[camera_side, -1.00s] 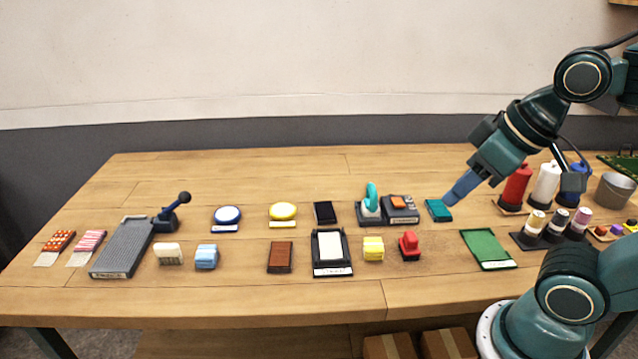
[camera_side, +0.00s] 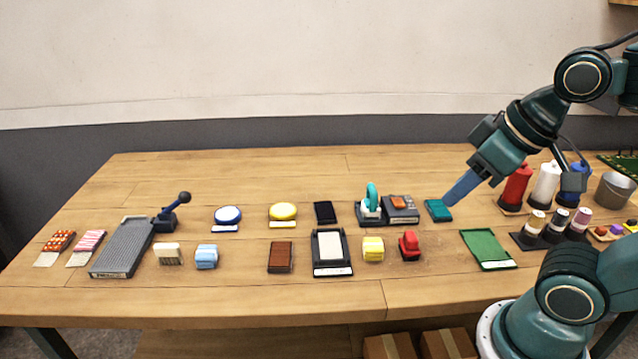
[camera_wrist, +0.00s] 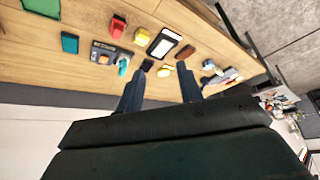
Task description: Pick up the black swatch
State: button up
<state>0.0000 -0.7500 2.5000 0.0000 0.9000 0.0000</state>
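The black swatch (camera_side: 325,212) lies flat on the wooden table (camera_side: 250,180), behind the black-framed tray and between the yellow round pad and the grey stapler-like device. In the wrist view it is a small dark patch (camera_wrist: 147,65) near the tip of the left finger. My gripper (camera_side: 450,201) is well to the right of the swatch, with its blue fingers tilted down close to a teal block (camera_side: 438,210).
A yellow round pad (camera_side: 283,211) is left of the swatch; a grey device with a teal handle (camera_side: 370,205) is right. The black-framed tray (camera_side: 332,268), a brown block (camera_side: 281,257) and a yellow block (camera_side: 373,249) lie in front. The table behind is bare.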

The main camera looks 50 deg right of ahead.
jog(key=shift+o, duration=0.2)
jog(key=o, duration=1.4)
jog(key=shift+c, duration=0.2)
